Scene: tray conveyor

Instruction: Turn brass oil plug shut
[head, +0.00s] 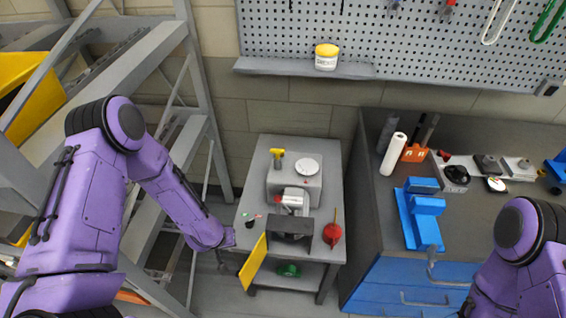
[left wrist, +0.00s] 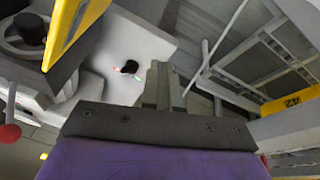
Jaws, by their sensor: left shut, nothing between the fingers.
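A yellow, T-shaped piece (head: 277,154), which looks like the brass plug, stands upright at the back left of a grey machine block on the cart. A small black knob (head: 250,223) with red and green marks sits on the cart's left part; it also shows in the left wrist view (left wrist: 130,67). My left gripper (left wrist: 165,75) is shut and empty, its fingers beside the knob in that view and apart from the yellow piece. In the head view the left hand (head: 229,238) is at the cart's left edge, its fingers hard to make out. My right gripper is out of view.
A grey rack (head: 190,135) stands at left. A workbench (head: 385,220) with a blue vise (head: 420,212) is at right.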

